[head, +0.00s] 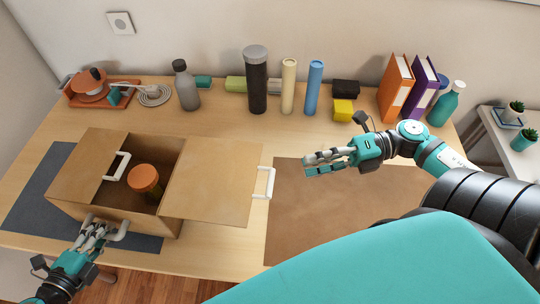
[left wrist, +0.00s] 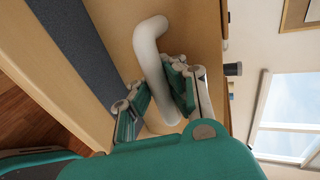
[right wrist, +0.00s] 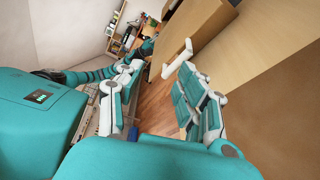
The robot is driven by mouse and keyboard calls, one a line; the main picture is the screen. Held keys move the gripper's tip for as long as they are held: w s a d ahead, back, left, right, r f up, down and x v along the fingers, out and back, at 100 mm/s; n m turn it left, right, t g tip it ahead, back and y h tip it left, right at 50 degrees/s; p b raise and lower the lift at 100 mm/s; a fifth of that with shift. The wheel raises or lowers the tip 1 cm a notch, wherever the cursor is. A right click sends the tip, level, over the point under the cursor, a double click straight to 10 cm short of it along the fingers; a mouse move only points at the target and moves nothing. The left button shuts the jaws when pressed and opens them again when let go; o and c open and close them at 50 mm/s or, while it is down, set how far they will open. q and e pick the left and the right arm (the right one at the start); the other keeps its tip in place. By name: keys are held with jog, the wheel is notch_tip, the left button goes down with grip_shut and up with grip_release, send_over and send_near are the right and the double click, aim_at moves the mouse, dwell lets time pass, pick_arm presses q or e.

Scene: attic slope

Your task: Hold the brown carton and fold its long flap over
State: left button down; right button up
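The brown carton (head: 120,222) stands open on the left of the table. Its long flap (head: 212,180) lies spread out to the right, with a white handle (head: 264,183) at its outer edge. A shorter flap (head: 88,168) on the left also has a white handle (head: 117,166). My left gripper (head: 98,228) is at the carton's near side, its fingers closed about a pale handle (left wrist: 155,70). My right gripper (head: 328,161) is open and empty, above the table and right of the long flap. That flap's handle also shows beyond its fingertips in the right wrist view (right wrist: 178,58).
An orange-topped round object (head: 145,178) sits inside the carton. A grey mat (head: 36,198) lies under the carton and a brown mat (head: 325,220) right of it. Bottles, tubes (head: 288,86), blocks and binders (head: 396,88) line the table's back.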

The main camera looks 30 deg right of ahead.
aim_at(271, 181)
jog(key=w+a+f+m, duration=0.1)
jog(key=a, duration=0.2)
jog(key=w+a+f+m, duration=0.1)
jog(key=a+f, duration=0.1)
jog(key=a, duration=0.1)
jog(key=w+a+f+m+g, duration=0.1)
jog(key=a+f, duration=0.1)
jog(key=a, duration=0.1)
jog(key=shift+a, duration=0.2)
grip_shut()
dwell(0.3)
jog(key=shift+r, duration=0.1)
